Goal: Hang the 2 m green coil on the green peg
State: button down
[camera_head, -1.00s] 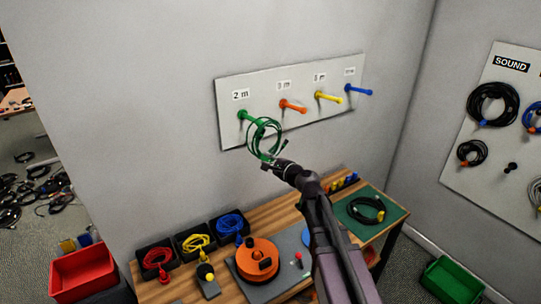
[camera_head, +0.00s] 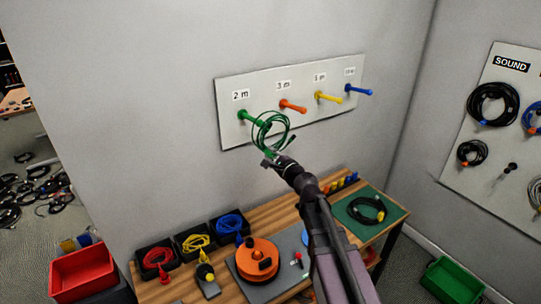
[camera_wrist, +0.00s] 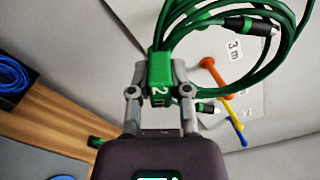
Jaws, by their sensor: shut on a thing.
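The green coil (camera_head: 287,133) hangs in the air at the pegboard, its loops standing above my gripper (camera_head: 273,160). In the wrist view my gripper (camera_wrist: 158,90) is shut on the coil's green tag (camera_wrist: 160,65), marked 2, with the loops (camera_wrist: 185,25) rising from it. The green peg (camera_head: 246,116) sticks out under the 2 m label at the board's left end. In the head view its outer end overlaps the coil's left side. I cannot tell whether the peg is inside the loops or behind them.
Orange (camera_head: 293,106), yellow (camera_head: 328,97) and blue (camera_head: 358,90) pegs stand to the right on the white board (camera_head: 232,133). Below is a wooden workbench (camera_head: 200,294) with small black bins, an orange reel (camera_head: 258,258) and a black coil on a green mat (camera_head: 345,212).

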jog(key=shift+w+a, duration=0.1)
jog(key=shift+w, duration=0.05)
jog(key=f+b+x, duration=0.2)
jog(key=x, duration=0.7)
jog(key=f+b+x, duration=0.2)
jog(key=x, duration=0.7)
jog(key=shift+w+a+f+b, duration=0.2)
jog(key=shift+a+f+b, duration=0.05)
jog(key=shift+f+b, duration=0.05)
dwell(2.2)
dwell(0.5)
jog(key=shift+c, duration=2.4)
grip_release()
jog(key=v, duration=1.2)
